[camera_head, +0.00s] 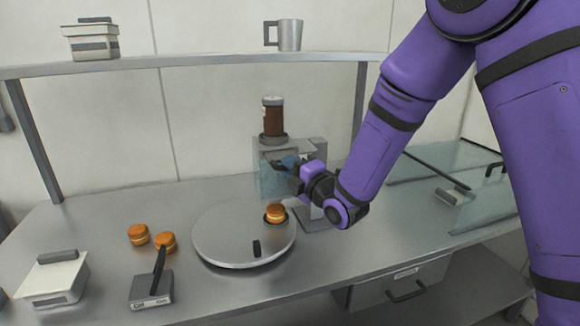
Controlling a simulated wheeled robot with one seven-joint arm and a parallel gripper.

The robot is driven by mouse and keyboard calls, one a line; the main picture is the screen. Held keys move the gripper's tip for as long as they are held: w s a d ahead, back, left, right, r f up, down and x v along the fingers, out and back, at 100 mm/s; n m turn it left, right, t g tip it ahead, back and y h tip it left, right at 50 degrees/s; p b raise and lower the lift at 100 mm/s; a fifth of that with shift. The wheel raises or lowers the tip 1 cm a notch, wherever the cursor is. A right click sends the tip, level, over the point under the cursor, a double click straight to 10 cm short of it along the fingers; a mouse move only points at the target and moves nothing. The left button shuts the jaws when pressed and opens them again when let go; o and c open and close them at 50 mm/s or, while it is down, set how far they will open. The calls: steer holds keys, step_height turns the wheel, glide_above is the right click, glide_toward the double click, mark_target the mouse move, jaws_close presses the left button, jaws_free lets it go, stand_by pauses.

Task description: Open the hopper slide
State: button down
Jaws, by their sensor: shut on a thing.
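The hopper (273,118) is a brown-filled clear cylinder with a pale cap, standing upright on a grey dispenser housing (315,148) at the back of the counter. My gripper (287,163) is at the front of the housing, just below the hopper, and is shut on the hopper slide. The slide is mostly hidden by the gripper, so how far it is drawn out cannot be told. A bluish see-through panel (268,183) shows below and left of the gripper. A golden filled round (275,212) sits in a dark holder on the round turntable (220,240) below.
Two rounds (138,234) lie left of the turntable. A grey box with a black lever (152,288) and a white lidded box (54,280) stand at front left. A shelf (200,62) spans the back. Glass covers (490,205) and a drawer (400,285) are at right.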

steer(key=shift+s+d, duration=0.1)
steer(key=shift+s, duration=0.15)
steer(key=shift+w, duration=0.15)
steer(key=c, duration=1.1)
jaws_free()
steer(key=v, duration=1.1)
steer(key=shift+w, duration=0.1)
